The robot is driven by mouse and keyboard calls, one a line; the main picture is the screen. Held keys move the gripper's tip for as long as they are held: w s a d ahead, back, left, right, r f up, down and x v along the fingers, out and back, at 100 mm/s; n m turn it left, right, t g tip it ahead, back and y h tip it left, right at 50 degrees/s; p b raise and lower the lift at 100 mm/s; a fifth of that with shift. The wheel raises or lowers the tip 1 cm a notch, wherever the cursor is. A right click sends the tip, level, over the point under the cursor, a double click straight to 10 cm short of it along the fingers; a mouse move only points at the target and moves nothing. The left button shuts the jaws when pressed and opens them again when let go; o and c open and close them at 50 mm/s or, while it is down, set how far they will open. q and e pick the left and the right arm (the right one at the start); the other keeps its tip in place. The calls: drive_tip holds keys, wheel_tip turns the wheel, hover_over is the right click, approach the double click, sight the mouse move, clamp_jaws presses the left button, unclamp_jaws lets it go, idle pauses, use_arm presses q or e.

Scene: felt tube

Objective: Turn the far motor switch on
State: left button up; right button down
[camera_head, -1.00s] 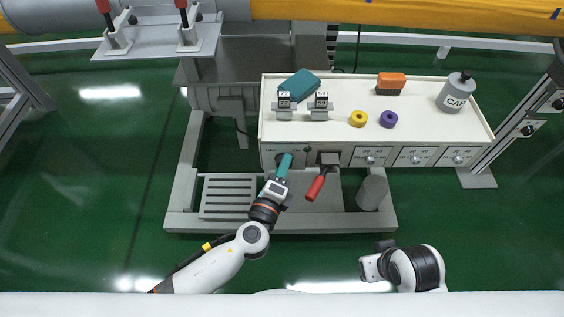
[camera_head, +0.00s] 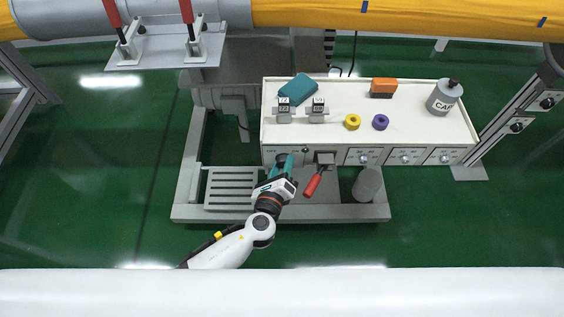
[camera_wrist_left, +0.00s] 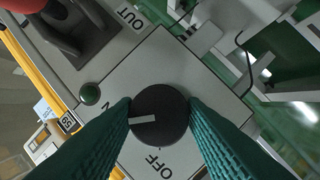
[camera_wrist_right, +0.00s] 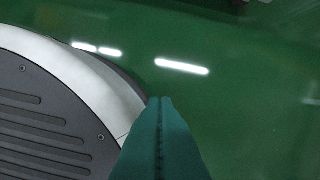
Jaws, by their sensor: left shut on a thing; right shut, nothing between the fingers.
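The motor switch is a round black knob (camera_wrist_left: 160,117) on a light plate at the left end of the panel front. My left gripper (camera_head: 283,160) is shut on it, with a teal finger on each side of the knob in the left wrist view (camera_wrist_left: 160,112). The knob's white pointer mark points left in that view, towards the partly covered ON label. The OFF label (camera_wrist_left: 153,163) lies below the knob. A green lamp (camera_wrist_left: 90,93) sits beside the ON label. My right gripper (camera_wrist_right: 160,103) is shut and empty above the green floor, hidden in the head view.
A red-handled lever (camera_head: 313,185) stands just right of the knob. Several small dials (camera_head: 404,157) line the panel farther right. A white beam (camera_head: 280,293) crosses the foreground.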

use_arm(q)
drive_tip(key=shift+s+f, duration=0.1)
use_arm(e)
drive_tip(key=shift+s+d+f, duration=0.2)
drive_tip(key=shift+s+f, duration=0.6)
drive_tip(key=shift+s, duration=0.25)
use_arm(q)
drive_tip(key=o, duration=1)
drive_tip(key=shift+s+a+p, duration=0.1)
drive_tip(key=shift+s+p, duration=0.15)
drive_tip(key=shift+p, duration=0.05)
drive_tip(key=shift+v, duration=5.7)
use_arm(e)
drive_tip(key=shift+s+d+f, duration=0.15)
drive_tip(key=shift+s+f, duration=0.2)
drive_tip(key=shift+s, duration=0.25)
